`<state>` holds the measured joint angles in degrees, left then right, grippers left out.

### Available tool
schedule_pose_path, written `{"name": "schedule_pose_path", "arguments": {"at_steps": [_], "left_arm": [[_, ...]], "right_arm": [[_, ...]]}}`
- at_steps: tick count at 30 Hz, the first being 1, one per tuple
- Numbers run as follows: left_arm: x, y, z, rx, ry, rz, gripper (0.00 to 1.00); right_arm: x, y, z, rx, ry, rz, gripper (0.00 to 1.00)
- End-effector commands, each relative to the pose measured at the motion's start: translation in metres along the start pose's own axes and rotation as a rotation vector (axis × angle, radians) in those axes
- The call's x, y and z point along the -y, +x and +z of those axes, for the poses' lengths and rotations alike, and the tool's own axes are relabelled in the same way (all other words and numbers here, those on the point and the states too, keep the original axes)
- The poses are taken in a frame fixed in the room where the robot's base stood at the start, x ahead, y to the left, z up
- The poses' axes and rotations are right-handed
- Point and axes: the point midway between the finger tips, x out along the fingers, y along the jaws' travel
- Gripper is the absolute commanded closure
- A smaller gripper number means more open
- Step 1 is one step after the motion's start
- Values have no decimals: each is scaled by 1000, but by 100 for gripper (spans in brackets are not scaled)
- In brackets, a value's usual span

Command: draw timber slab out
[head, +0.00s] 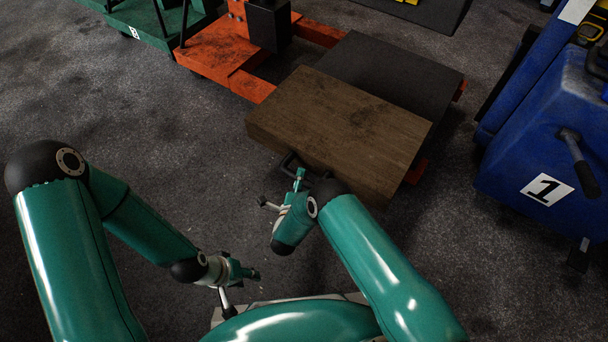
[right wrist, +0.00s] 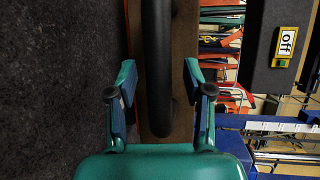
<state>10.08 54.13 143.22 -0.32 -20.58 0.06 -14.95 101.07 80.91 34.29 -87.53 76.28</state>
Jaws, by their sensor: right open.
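The timber slab (head: 345,125) is a thick brown wooden block. It lies on a dark platform beside an orange frame. A black bar handle (head: 290,160) is on its near side; in the right wrist view the handle (right wrist: 158,70) runs upright in front of the brown wood (right wrist: 183,60). My right gripper (head: 299,178) is at the handle. In its wrist view the right gripper (right wrist: 159,85) is open, one finger on each side of the bar, with gaps on both sides. My left gripper (head: 243,272) is low over the floor, away from the slab; its jaws are too small to read.
The orange frame (head: 222,55) and dark platform (head: 390,72) lie behind the slab. A blue machine marked 1 (head: 520,165) stands on the right. A green trolley (head: 140,20) is at the back left. The grey floor on the left is clear.

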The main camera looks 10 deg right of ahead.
Motion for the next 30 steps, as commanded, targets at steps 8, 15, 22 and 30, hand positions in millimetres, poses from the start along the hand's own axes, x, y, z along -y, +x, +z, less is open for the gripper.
{"name": "schedule_pose_path", "arguments": {"at_steps": [8, 15, 22, 30], "left_arm": [[0, 0, 0, 0, 0, 0, 60], [0, 0, 0, 0, 0, 0, 60], [0, 1, 0, 0, 0, 0, 60], [0, -1, 0, 0, 0, 0, 60]], "right_arm": [[-1, -41, 1, 4, -2, 1, 48], [0, -49, 0, 2, 0, -1, 48], [0, -49, 0, 1, 0, 0, 48], [0, -45, 0, 18, -40, 41, 48]]}}
